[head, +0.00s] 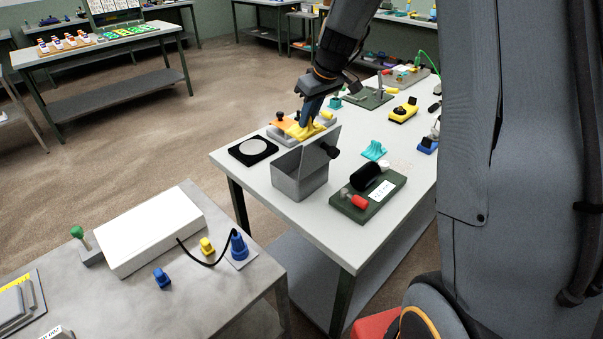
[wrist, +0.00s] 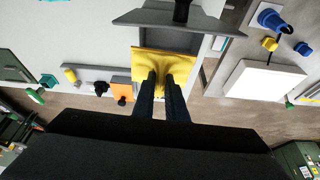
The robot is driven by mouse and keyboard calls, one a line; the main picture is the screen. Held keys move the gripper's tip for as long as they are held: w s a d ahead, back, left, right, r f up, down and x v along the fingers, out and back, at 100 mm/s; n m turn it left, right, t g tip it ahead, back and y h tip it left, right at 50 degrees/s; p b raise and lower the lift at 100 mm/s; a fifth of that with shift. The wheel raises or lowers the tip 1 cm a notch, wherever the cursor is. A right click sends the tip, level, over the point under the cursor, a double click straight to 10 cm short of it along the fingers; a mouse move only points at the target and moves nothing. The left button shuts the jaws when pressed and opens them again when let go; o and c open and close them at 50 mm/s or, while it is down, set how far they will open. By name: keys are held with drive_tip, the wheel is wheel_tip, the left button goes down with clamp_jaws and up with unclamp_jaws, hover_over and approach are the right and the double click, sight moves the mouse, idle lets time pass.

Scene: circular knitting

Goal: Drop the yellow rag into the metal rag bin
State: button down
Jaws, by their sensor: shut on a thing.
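The yellow rag (head: 303,131) is pinched in my gripper (head: 310,112), which is shut on it, at the far side of the bin in the head view. In the wrist view the yellow rag (wrist: 150,62) bunches between the fingertips (wrist: 162,82) of my gripper. The metal rag bin (head: 298,180) is a grey box near the table's left front. Its lid (head: 322,147) with a black knob stands raised and tilted; the lid (wrist: 150,17) also shows at the top of the wrist view. I cannot tell whether the rag touches anything below it.
An orange piece (head: 284,123) on a grey base sits left of the rag. A black pad with a white disc (head: 253,151) lies left of the bin. A green board (head: 368,197) with a black roller and a teal piece (head: 374,150) are to the right.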

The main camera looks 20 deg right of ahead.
sight(310, 129)
drive_tip(key=shift+a+f+b, duration=0.1)
drive_tip(key=shift+f+b, duration=1.75)
drive_tip(key=shift+f, duration=1.15)
drive_tip(key=c, duration=1.7)
unclamp_jaws()
drive_tip(key=shift+b+v, duration=1.1)
drive_tip(key=shift+v, duration=2.85)
